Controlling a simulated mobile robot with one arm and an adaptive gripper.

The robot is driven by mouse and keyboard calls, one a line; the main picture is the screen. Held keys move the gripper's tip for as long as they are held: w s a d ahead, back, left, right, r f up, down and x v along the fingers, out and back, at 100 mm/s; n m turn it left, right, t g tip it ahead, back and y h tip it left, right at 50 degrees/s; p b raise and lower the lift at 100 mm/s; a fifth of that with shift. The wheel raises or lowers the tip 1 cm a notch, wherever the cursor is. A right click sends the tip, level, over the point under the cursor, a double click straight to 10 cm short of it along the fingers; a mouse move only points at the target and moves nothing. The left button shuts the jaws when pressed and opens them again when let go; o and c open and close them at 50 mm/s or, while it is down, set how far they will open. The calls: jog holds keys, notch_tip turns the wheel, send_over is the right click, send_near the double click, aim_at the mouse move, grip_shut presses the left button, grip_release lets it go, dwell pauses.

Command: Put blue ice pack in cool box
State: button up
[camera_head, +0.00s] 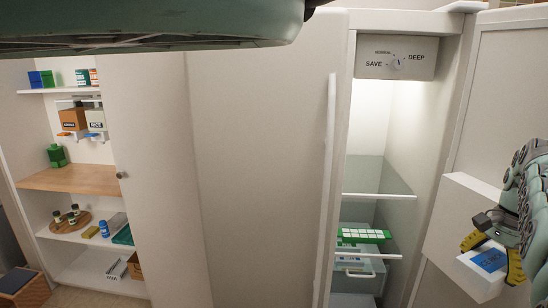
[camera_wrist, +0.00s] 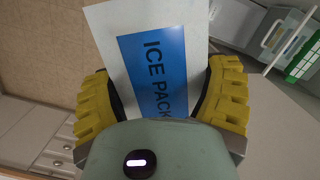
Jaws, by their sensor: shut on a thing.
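The ice pack is a white block with a blue label (camera_wrist: 152,70) reading "ICE PACK". My gripper (camera_wrist: 160,100) is shut on it, with yellow fingers on both sides of the pack in the wrist view. In the head view my gripper (camera_head: 490,255) holds the ice pack (camera_head: 489,260) at the lower right, in front of the open refrigerator door and its white door bin (camera_head: 455,215). I cannot tell whether the pack touches the bin. No cool box can be made out in either view.
The open refrigerator (camera_head: 385,130) has glass shelves, a green-and-white tray (camera_head: 363,236) and a clear drawer (camera_head: 358,268). Its door (camera_head: 500,100) stands open at right. A pantry with a wooden shelf (camera_head: 75,179), bottles and boxes is at left. Tall plain panels (camera_head: 255,150) stand between.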

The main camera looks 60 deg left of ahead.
jog(key=shift+n, duration=0.3)
jog(key=d+r+p, duration=0.1)
jog(key=r+p, duration=0.1)
jog(key=r, duration=0.1)
jog(key=d+r+p, duration=0.1)
jog(key=r+p, duration=0.1)
jog(key=r, duration=0.1)
jog(key=w+d+r+p, duration=0.1)
jog(key=r+p, duration=0.1)
jog(key=r, duration=0.2)
jog(key=shift+r, duration=0.1)
jog(key=shift+d+r, duration=0.25)
jog(key=shift+r, duration=0.05)
jog(key=d+r+n+p, duration=0.1)
jog(key=d+r+p, duration=0.3)
jog(key=r+p, duration=0.7)
jog(key=d+r+p, duration=0.5)
jog(key=r+p, duration=0.6)
jog(key=r, duration=0.7)
jog(key=shift+w+d+r+n, duration=0.15)
jog(key=shift+r+n, duration=0.2)
jog(key=shift+n, duration=0.05)
dwell(0.9)
